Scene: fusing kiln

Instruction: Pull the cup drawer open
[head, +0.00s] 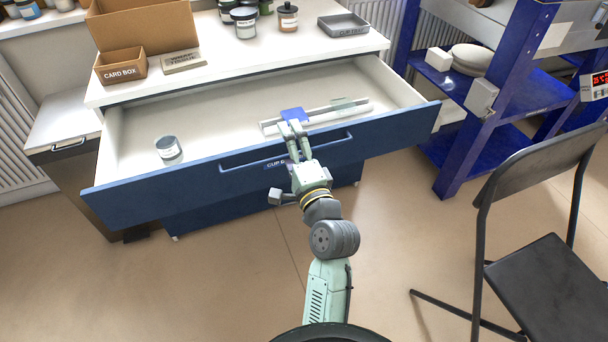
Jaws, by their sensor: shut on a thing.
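The cup drawer (130,196) has a dark blue front with a long bar handle (238,166) and stands pulled well out of the white-topped cabinet. Its inside is white and open to view. My gripper (291,123) reaches over the drawer's front near the middle.
In the drawer are a grey-lidded jar (168,148) at left and a pale bar-like item (345,113) at right. Boxes, jars and a grey tray (343,25) stand on the worktop. A black chair (545,285) and blue shelving (450,150) are at right.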

